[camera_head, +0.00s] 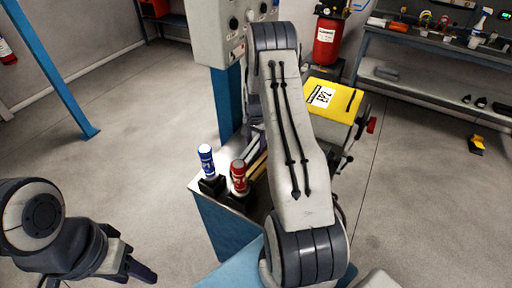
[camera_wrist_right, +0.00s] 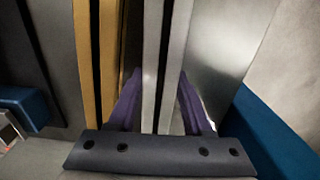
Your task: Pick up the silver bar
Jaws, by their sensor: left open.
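In the right wrist view, the silver bar (camera_wrist_right: 152,60) is a long, narrow, light grey bar running up the picture. The two dark purple fingers of my right gripper (camera_wrist_right: 159,85) stand on either side of it, spread apart, with a dark gap showing beside the left finger. I cannot tell whether the right finger touches the bar. My left gripper (camera_head: 135,273) is open and empty at the lower left, above the floor, away from the bars.
Gold-coloured bars (camera_wrist_right: 84,50) stand close left of the silver bar. A yellow-topped machine (camera_head: 330,98) stands behind. Floor at left is clear.

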